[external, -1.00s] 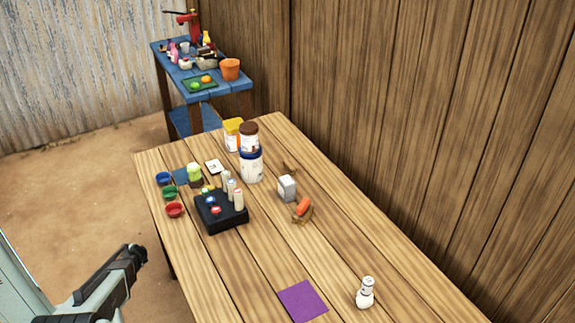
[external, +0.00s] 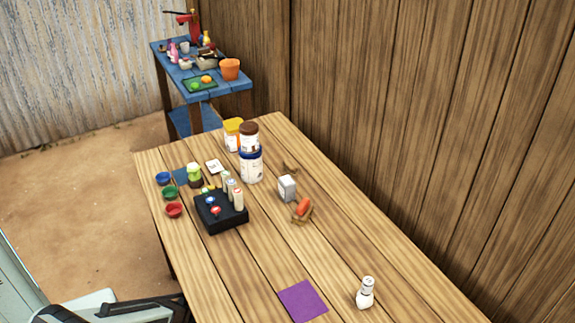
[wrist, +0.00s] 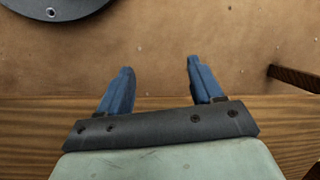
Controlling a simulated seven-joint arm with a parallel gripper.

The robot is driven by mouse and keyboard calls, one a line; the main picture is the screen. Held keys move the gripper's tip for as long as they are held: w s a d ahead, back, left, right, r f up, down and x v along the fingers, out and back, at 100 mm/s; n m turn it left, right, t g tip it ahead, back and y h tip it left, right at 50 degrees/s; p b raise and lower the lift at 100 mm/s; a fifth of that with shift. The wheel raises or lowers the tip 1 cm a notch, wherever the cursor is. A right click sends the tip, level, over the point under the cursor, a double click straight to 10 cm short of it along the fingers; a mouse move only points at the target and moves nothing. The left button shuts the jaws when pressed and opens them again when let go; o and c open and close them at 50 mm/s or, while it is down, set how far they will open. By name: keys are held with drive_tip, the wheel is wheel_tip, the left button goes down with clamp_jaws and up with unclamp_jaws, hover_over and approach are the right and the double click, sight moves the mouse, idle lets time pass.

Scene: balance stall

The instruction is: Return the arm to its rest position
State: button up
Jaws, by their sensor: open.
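My gripper shows in the wrist view (wrist: 158,80) with its two blue fingers spread apart and nothing between them. It points down past the edge of the wooden table, with brown ground beneath the fingertips. In the external view only part of my arm and hand shows, at the bottom left corner beside the table (external: 215,285); the fingertips cannot be made out there. No object is in contact with my gripper.
The table holds a black block with batteries (external: 222,213), a purple square (external: 302,300), a white bottle (external: 366,293), stacked tubs (external: 251,165) and small bowls (external: 173,210). A blue side table (external: 215,92) stands behind. The table's near left part is bare.

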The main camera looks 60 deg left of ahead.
drive_tip(key=s+d+r+m+g, duration=0.1)
drive_tip(key=s+d+r, duration=0.1)
drive_tip(key=d, duration=1.1)
drive_tip(key=s+d+r+m+g+h, duration=0.1)
drive_tip(key=d+r, duration=0.4)
drive_tip(key=d, duration=0.8)
drive_tip(key=shift+s+d+m+g, duration=0.35)
drive_tip(key=shift+s+m+g, duration=0.2)
drive_tip(key=shift+s, duration=0.65)
